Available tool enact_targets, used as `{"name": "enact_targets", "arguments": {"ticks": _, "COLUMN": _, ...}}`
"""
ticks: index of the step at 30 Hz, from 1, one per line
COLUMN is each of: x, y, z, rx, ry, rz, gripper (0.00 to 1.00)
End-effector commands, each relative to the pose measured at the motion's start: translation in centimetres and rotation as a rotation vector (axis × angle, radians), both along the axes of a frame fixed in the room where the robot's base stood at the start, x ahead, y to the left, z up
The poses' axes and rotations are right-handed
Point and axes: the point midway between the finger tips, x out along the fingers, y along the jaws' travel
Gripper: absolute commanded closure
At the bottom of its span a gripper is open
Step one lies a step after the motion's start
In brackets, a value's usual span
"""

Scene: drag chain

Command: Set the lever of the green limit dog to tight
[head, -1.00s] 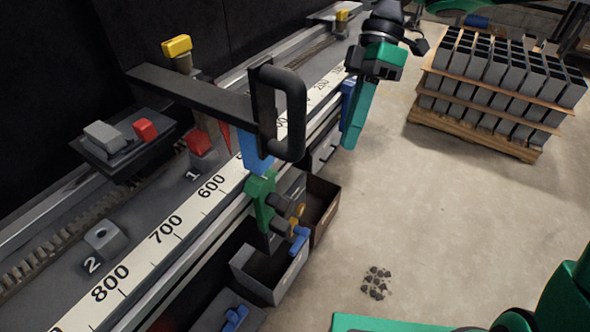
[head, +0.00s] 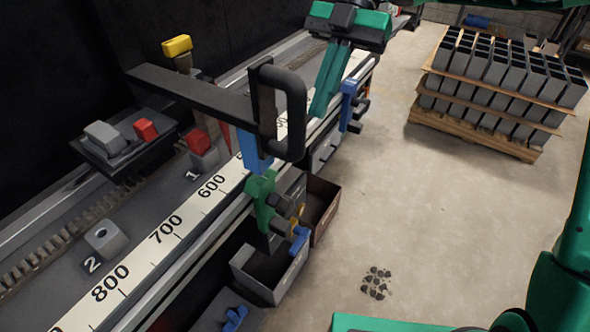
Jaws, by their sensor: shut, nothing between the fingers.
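The green limit dog (head: 262,190) sits on the front rail of the scale, below the large black handle. Dark knob-like parts (head: 278,224) stick out at its lower right; I cannot tell which is its lever or how that is set. My gripper (head: 320,108) hangs over the rail behind and to the right of the green dog, clear of it. Its two green fingers point down, close together, shut and empty. A blue limit dog (head: 347,100) with black knobs is on the rail just right of my gripper.
The black arm with the looped handle (head: 290,112) stands between the green dog and my gripper. Open bins (head: 290,285) hang below the rail. A pallet of grey blocks (head: 490,90) stands at the back right. The floor between is mostly clear.

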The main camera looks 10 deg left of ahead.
Motion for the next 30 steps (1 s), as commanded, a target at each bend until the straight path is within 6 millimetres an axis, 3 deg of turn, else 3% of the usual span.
{"name": "enact_targets", "arguments": {"ticks": 26, "x": -3.1, "y": 1.2, "z": -3.8, "rx": -0.002, "ry": -0.003, "rz": -0.002, "gripper": 1.0}}
{"name": "enact_targets", "arguments": {"ticks": 30, "x": -4.6, "y": 1.7, "z": -5.6, "rx": -0.003, "ry": 0.0, "rz": 0.0, "gripper": 1.0}}
